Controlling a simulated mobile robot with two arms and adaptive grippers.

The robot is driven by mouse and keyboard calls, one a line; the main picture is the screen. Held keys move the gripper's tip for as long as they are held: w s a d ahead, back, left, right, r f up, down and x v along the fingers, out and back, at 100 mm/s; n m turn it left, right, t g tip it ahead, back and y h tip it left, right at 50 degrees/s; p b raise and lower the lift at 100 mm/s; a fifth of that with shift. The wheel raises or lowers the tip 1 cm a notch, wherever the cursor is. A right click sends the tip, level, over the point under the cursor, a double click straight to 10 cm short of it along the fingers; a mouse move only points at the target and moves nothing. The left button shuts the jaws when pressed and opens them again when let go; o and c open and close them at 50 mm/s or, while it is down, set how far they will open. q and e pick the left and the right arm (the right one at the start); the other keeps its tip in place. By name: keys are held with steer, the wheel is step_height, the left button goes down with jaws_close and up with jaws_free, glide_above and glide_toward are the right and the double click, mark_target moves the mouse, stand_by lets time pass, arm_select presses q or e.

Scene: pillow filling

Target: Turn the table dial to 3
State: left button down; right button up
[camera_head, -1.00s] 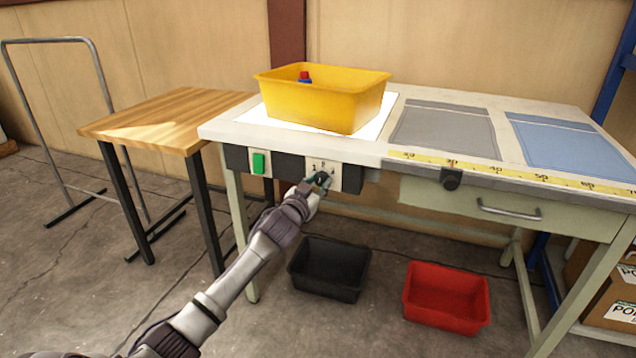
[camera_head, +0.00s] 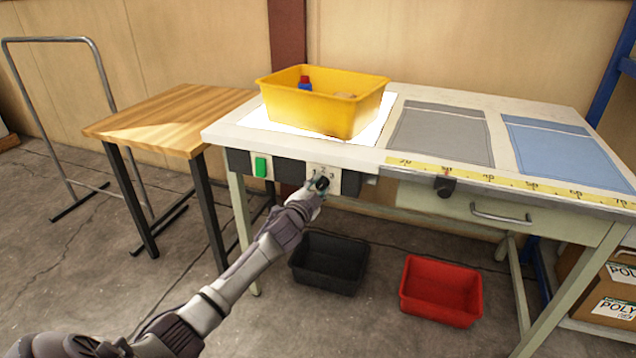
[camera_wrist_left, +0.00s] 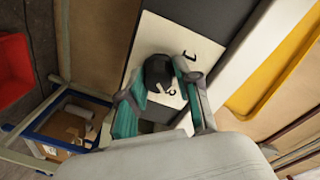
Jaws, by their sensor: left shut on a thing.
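The table dial (camera_head: 323,184) is a black knob on a white plate (camera_head: 345,184) with printed numbers, on the front of the white table (camera_head: 225,134). My left gripper (camera_head: 316,188) is at the dial. In the left wrist view the dial (camera_wrist_left: 158,70) sits between the two teal-padded fingers of my left gripper (camera_wrist_left: 158,92), which is shut on it. I cannot read the dial's setting. My right gripper is not in view.
A green button (camera_head: 261,167) is left of the dial. A yellow bin (camera_head: 318,106) stands on the lit panel above. A black bin (camera_head: 328,264) and a red bin (camera_head: 441,290) are on the floor below. A drawer handle (camera_head: 501,213) is to the right.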

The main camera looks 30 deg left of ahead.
arm_select(q)
steer(key=shift+d+m, duration=0.1)
steer(key=shift+m, duration=0.7)
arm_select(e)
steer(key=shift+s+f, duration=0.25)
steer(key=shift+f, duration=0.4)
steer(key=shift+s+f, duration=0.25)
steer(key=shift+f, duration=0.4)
arm_select(q)
steer(key=c, duration=1.1)
jaws_free()
steer(key=shift+c, duration=0.2)
steer(key=o, duration=0.3)
steer(key=shift+w, duration=0.2)
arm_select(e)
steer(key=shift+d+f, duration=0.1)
arm_select(q)
steer(key=shift+s, duration=0.15)
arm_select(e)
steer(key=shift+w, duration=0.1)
arm_select(q)
steer(key=shift+s+f, duration=0.1)
steer(key=shift+s, duration=0.15)
steer(key=s+d, duration=0.2)
steer(key=s, duration=0.9)
steer(key=shift+d+r, duration=0.15)
steer(key=shift+r, duration=0.25)
